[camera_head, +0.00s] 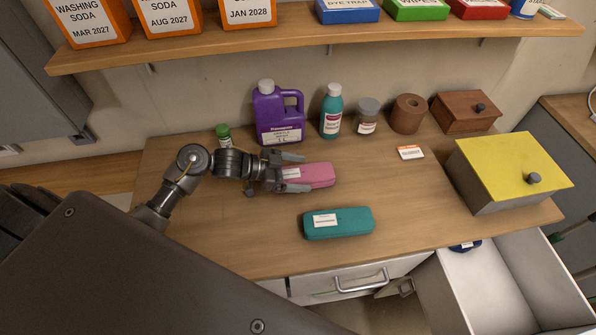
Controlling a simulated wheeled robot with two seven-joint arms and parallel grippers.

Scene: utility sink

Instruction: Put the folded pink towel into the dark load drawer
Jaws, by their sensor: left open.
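The folded pink towel (320,175) lies on the wooden counter, left of centre, with a small pale label on its left part. My left gripper (307,173) is open, with one finger at the towel's far side and the other at its near side. I cannot tell whether the fingers touch it. An open drawer (465,285) at the lower right looks pale grey inside and holds a dark blue item (465,246) at its far end. No label reading dark load shows. My right gripper is out of view.
A folded teal towel (350,221) lies nearer the front edge. A yellow-lidded box (515,165) stands at the right, above the open drawer. A shelf (330,35) overhangs the back.

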